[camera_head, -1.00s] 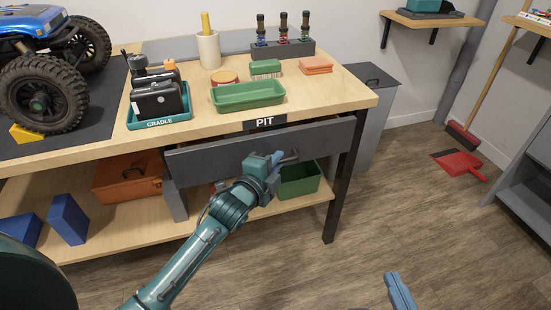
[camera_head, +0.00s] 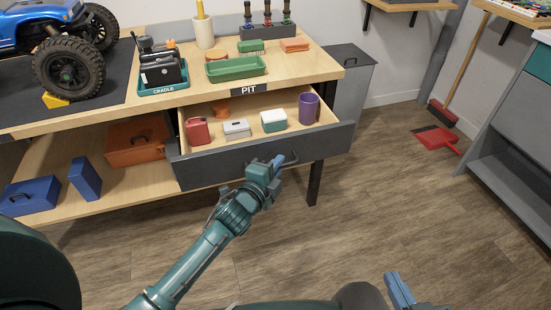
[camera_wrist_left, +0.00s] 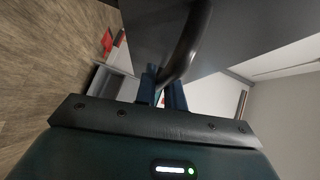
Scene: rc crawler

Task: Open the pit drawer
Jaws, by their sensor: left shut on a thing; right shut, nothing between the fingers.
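The pit drawer (camera_head: 235,165) is pulled well out from under the bench, below the PIT label (camera_head: 249,87). Its inside shows a red can (camera_head: 198,131), a grey-white box (camera_head: 237,128), a teal-and-white box (camera_head: 273,121), a purple cup (camera_head: 308,107) and a small orange item (camera_head: 221,109). My left gripper (camera_head: 277,163) is shut on the dark drawer handle (camera_head: 291,159). The handle (camera_wrist_left: 187,45) also runs between the fingers in the left wrist view. My right gripper (camera_head: 399,290) is low at the bottom right, shut and empty, away from the drawer.
The bench top holds a blue crawler (camera_head: 68,50), a cradle (camera_head: 163,83), a green tray (camera_head: 235,69) and a shock stand (camera_head: 267,32). An orange box (camera_head: 137,142) and blue boxes (camera_head: 85,177) sit on the lower shelf.

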